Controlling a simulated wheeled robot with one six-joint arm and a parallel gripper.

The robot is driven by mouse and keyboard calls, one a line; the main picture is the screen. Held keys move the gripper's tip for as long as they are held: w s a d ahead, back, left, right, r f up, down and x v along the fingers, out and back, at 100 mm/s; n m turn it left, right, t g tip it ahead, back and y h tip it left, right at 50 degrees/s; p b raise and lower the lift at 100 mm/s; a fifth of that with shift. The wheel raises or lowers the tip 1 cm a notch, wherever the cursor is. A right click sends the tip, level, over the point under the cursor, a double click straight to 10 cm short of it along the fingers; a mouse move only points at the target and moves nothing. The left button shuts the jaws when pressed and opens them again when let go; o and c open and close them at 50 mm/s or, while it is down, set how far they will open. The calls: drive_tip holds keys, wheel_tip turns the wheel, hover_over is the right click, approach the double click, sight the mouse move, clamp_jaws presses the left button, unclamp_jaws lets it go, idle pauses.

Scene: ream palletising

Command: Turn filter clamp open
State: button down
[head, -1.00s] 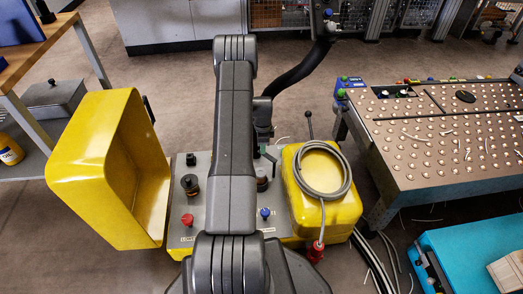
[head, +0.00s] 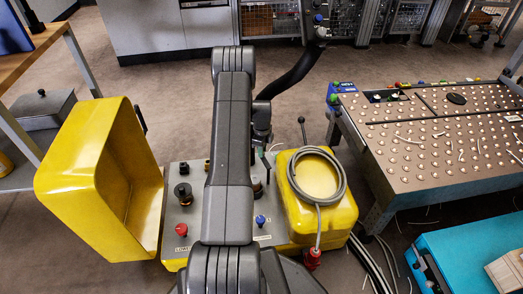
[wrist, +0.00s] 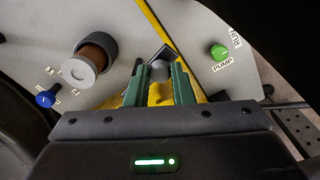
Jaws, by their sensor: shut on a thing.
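The filter clamp (wrist: 160,70) shows in the wrist view as a small grey rounded end at a dark angled bracket. It sits between the green fingers of my gripper (wrist: 160,84), which are shut on it. Whether the clamp is open or closed I cannot tell. A brown cylinder with a grey cap (wrist: 85,66) stands to the left of the fingers on the grey panel (wrist: 125,20). In the head view my own arm covers much of the panel, and my gripper (head: 264,150) is mostly hidden behind it.
A blue knob (wrist: 46,98) and a green pump button (wrist: 218,50) flank the fingers. A raised yellow cover (head: 95,190) stands left of the panel. A yellow box (head: 330,215) bearing a grey hose coil (head: 340,190) is at right, near a studded table (head: 440,150).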

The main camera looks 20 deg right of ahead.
drive_tip(key=c, duration=1.3)
unclamp_jaws()
drive_tip(key=shift+o, duration=0.2)
drive_tip(key=shift+a, duration=0.1)
